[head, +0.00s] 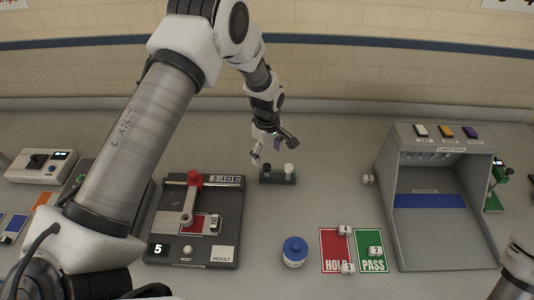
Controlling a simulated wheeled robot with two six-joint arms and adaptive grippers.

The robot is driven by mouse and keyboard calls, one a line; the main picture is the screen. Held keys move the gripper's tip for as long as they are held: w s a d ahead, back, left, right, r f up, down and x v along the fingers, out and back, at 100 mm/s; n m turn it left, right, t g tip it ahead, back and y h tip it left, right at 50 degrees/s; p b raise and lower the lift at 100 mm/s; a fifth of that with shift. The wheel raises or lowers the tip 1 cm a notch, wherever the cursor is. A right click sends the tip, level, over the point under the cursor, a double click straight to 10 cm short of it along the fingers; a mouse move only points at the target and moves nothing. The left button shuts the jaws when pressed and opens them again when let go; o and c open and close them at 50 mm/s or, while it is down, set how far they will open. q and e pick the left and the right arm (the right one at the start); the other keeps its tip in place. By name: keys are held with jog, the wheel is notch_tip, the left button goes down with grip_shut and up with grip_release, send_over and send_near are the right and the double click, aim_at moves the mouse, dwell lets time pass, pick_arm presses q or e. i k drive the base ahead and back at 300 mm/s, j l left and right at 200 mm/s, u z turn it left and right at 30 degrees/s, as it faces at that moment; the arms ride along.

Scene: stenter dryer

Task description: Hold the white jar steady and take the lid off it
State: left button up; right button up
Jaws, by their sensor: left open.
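The white jar (292,262) stands upright on the grey worktop, near the front and right of the middle. Its blue lid (295,245) with a small knob sits on top of it. My left gripper (273,151) is open and empty, well behind the jar, above the back part of the worktop. It is apart from the jar.
A dark tester with a red-topped lever (195,179) stands left of the jar. A small dark block with two knobs (278,180) sits behind it. Red HOLD (334,240) and green PASS (371,265) mats with small cubes lie to its right. A grey booth (425,247) stands further right.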

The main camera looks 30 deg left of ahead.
aim_at(289, 263)
jog(key=k, duration=1)
